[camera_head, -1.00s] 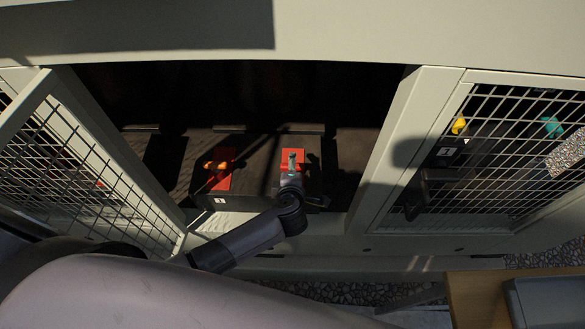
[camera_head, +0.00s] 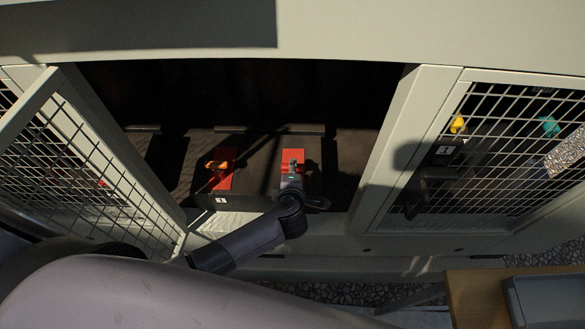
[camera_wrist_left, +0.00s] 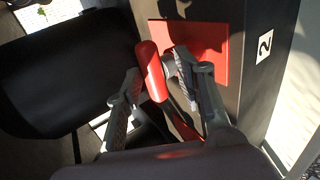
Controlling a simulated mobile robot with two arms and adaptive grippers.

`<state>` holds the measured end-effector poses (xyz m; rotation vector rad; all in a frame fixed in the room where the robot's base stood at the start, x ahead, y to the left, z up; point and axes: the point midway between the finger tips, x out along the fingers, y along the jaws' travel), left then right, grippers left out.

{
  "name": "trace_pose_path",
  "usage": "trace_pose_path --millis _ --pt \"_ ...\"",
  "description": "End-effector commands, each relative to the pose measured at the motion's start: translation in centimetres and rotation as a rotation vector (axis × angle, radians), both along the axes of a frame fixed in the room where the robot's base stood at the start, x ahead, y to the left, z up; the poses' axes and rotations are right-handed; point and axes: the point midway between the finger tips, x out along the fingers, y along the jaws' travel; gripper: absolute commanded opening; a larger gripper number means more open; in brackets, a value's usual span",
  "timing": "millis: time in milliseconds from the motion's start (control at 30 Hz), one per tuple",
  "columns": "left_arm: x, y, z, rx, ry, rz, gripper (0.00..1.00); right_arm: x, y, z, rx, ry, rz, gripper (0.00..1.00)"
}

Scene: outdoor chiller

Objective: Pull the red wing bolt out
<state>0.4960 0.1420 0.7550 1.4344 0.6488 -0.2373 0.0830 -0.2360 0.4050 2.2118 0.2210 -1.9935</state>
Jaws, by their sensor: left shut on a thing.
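In the left wrist view the red wing bolt (camera_wrist_left: 151,70) is a long, rounded red bar in front of a red square plate (camera_wrist_left: 205,48). A short grey piece shows between bar and plate; I cannot tell how deep the bolt sits. My left gripper (camera_wrist_left: 160,74) is shut on the red wing bolt, with one finger on each side of it. In the head view my left gripper (camera_head: 292,170) is at the right-hand red plate (camera_head: 293,155) inside the open cabinet and largely hides the bolt there. My right gripper is not in view.
An orange handle (camera_head: 216,165) on another red plate (camera_head: 224,183) is to the left. Open mesh doors stand left (camera_head: 75,155) and right (camera_head: 480,150) of the opening. Yellow (camera_head: 458,124) and teal (camera_head: 549,126) parts show behind the right mesh. A wooden table edge (camera_head: 458,300) is lower right.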

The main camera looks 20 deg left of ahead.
Motion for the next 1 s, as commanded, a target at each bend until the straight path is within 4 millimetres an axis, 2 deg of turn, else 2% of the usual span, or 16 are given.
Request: trace_pose_path --millis 33,567,1000 --pt "1.29 0.64 1.05 0.006 -0.031 0.005 0.0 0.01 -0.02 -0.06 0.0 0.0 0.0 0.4" --pt "1.26 0.78 0.85 0.011 -0.028 0.006 0.0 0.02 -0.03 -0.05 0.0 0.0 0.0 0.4" --pt "1.27 0.76 1.52 0.01 -0.029 0.006 0.0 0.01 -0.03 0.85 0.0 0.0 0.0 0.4"
